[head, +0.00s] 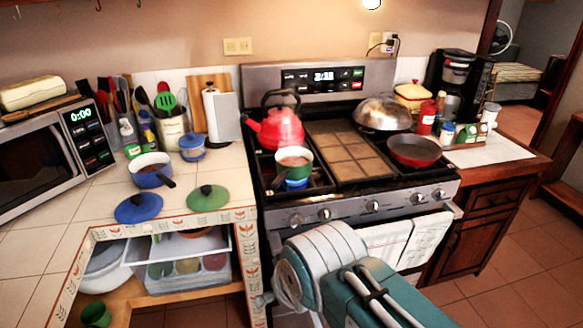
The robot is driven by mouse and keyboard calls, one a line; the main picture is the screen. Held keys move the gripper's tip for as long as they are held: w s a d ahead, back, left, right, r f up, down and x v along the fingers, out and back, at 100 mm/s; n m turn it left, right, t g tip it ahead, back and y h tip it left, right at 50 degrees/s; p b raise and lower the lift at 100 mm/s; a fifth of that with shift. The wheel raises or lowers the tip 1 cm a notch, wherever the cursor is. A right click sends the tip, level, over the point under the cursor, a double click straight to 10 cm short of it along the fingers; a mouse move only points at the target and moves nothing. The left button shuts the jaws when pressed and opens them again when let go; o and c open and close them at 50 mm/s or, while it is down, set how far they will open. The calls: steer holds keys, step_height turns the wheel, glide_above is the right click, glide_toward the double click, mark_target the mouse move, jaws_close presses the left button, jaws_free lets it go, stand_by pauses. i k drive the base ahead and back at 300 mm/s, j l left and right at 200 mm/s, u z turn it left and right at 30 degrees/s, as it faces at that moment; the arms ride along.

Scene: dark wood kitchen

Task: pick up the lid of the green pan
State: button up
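The green lid (208,197) with a dark knob lies flat on the tiled counter, near its front edge and left of the stove. A small green pan (306,173) with brownish contents sits uncovered on the stove's front left; something blue shows just below it. My teal and white arm rises from the bottom of the head view, in front of the stove and to the right of the green lid. My gripper is not visible, so its opening and contents cannot be seen.
A blue lid (139,207) lies just left of the green lid. Behind them stand a blue pan (151,178) and a small blue pot (192,149). A red kettle (277,130) is on the stove. Shelves with containers (188,281) are open below the counter edge.

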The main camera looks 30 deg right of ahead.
mark_target(205, 198)
steer(key=i+j, duration=0.2)
steer(key=i, duration=0.2)
steer(key=i+j, duration=0.2)
steer(key=i, duration=0.2)
steer(key=i+j, duration=0.25)
steer(key=i, duration=0.15)
